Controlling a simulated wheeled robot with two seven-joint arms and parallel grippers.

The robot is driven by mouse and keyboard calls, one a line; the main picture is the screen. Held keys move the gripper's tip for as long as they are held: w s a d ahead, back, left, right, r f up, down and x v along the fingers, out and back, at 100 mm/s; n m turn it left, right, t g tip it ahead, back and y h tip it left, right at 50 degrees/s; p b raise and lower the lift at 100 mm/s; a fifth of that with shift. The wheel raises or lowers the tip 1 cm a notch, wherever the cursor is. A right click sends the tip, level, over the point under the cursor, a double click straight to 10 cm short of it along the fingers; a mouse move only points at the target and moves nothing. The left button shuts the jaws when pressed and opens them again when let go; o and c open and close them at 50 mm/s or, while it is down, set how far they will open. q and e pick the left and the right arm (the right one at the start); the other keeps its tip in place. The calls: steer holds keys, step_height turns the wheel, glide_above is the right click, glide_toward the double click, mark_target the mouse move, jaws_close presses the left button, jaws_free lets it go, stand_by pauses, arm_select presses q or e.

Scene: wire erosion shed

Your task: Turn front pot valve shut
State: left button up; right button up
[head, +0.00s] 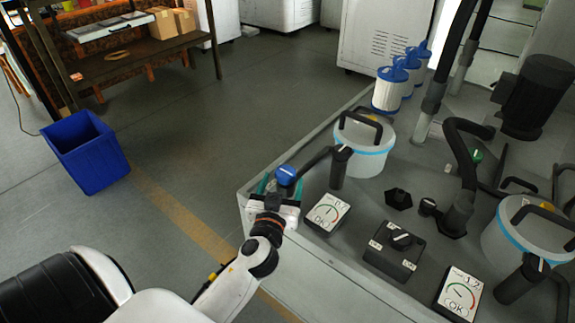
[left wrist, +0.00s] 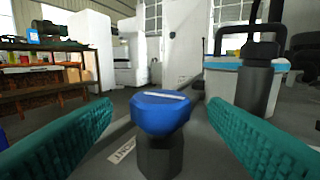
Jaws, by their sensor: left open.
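A blue valve knob (head: 286,174) on a dark stem stands at the left edge of the grey machine top, beside the nearer-left white pot (head: 364,153). In the left wrist view the blue knob (left wrist: 161,117) is in the middle, with a white pointer line running roughly left to right across its top. My left gripper (head: 282,183) is open around it. Its teal fingers are on either side of the knob, with visible gaps in the left wrist view (left wrist: 161,104). A hose with a black valve (head: 340,165) runs by the pot. My right gripper is out of view.
Gauges marked OK (head: 327,213) and a black switch box (head: 393,249) stand right of my left gripper. A second pot (head: 517,250), hoses and blue-white filters (head: 390,91) fill the machine top. A blue bin (head: 86,151) stands on open floor at left.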

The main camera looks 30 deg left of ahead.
mark_target(288, 167)
arm_select(q)
steer(key=x, duration=0.6)
steer(key=shift+w, duration=0.15)
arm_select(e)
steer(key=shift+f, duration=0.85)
arm_select(q)
steer(key=shift+c, duration=0.4)
steer(key=c, duration=0.9)
